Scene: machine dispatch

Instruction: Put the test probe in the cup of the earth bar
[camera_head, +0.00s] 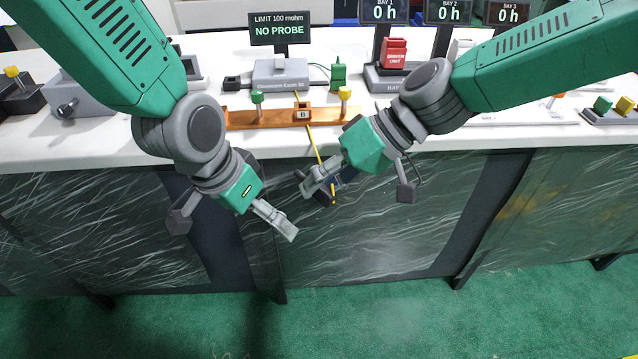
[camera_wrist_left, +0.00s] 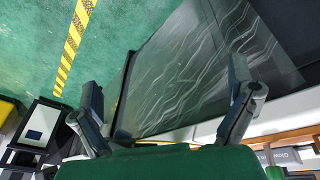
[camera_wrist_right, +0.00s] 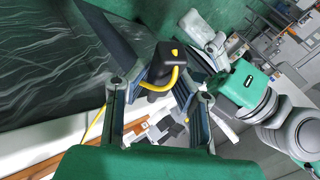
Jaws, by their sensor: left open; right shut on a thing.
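The test probe, a dark body (camera_head: 326,190) with a yellow cable, is held by my right gripper (camera_head: 312,186) in front of the counter's edge, below the counter top. In the right wrist view, the black probe (camera_wrist_right: 164,62) with its yellow lead sits between my right fingers (camera_wrist_right: 155,100). The earth bar (camera_head: 270,118) is a brown bar on the counter with a green-topped post, a yellow-topped post and a block marked B (camera_head: 303,114). I cannot tell its cup. My left gripper (camera_head: 284,226) is open and empty, low in front of the counter; its spread fingers show in the left wrist view (camera_wrist_left: 165,95).
The meter's display (camera_head: 281,29) behind the bar reads NO PROBE. The yellow cable (camera_head: 315,145) runs over the counter's front edge. A red driver unit (camera_head: 394,52) stands in a bay dock at the right. The dark counter front (camera_head: 350,245) is close to both grippers.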

